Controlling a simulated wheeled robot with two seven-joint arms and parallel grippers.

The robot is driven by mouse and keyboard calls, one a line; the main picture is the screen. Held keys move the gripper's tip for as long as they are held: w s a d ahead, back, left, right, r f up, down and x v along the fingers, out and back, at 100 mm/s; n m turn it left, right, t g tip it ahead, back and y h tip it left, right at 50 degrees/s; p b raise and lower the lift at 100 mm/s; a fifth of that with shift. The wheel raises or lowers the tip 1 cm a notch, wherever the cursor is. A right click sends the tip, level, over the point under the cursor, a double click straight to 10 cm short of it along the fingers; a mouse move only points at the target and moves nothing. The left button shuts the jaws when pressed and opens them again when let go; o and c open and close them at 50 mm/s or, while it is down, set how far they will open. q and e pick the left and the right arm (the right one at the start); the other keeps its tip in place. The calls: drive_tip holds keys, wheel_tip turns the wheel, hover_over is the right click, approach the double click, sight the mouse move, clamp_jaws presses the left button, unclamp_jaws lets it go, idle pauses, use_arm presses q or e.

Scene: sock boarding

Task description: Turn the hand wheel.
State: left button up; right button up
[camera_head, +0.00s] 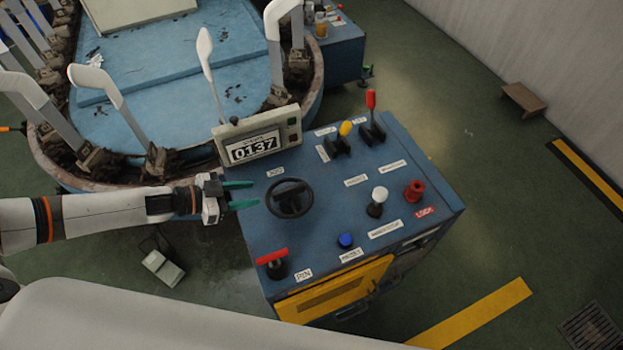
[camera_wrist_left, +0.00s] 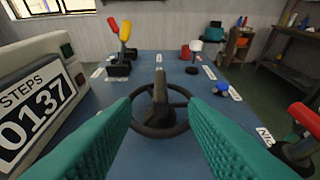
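The black hand wheel (camera_head: 289,198) lies on the top of the blue control console (camera_head: 330,235), with a knob standing up from it. My left gripper (camera_head: 245,194) is just left of the wheel in the head view, its two green fingers spread apart and pointing at it. In the left wrist view the wheel (camera_wrist_left: 160,108) shows ahead between the open fingers (camera_wrist_left: 160,140), with its handle upright. Nothing is between the fingertips, and they look apart from the wheel. My right gripper is not in view.
A counter display reading 0137 (camera_head: 254,148) stands behind the gripper. The console also carries a red T-handle (camera_head: 272,257), a blue button (camera_head: 346,240), a white knob (camera_head: 379,195), a red knob (camera_head: 414,190), and yellow (camera_head: 345,129) and red levers (camera_head: 371,100).

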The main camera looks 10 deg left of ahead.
sight(285, 190)
use_arm(q)
drive_tip(key=p+x, duration=0.1)
drive_tip(key=x, duration=0.3)
drive_tip(key=shift+w+d, duration=0.2)
drive_tip(key=shift+d, duration=0.1)
drive_tip(key=p+x, duration=0.1)
drive_tip(key=x, duration=0.5)
drive_tip(key=shift+w+d+f, duration=0.25)
drive_tip(key=shift+d, duration=0.1)
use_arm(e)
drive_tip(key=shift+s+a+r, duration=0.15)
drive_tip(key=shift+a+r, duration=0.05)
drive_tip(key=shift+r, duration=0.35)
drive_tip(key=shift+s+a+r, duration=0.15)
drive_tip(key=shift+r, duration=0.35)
use_arm(q)
drive_tip(key=c, duration=0.8)
clamp_jaws()
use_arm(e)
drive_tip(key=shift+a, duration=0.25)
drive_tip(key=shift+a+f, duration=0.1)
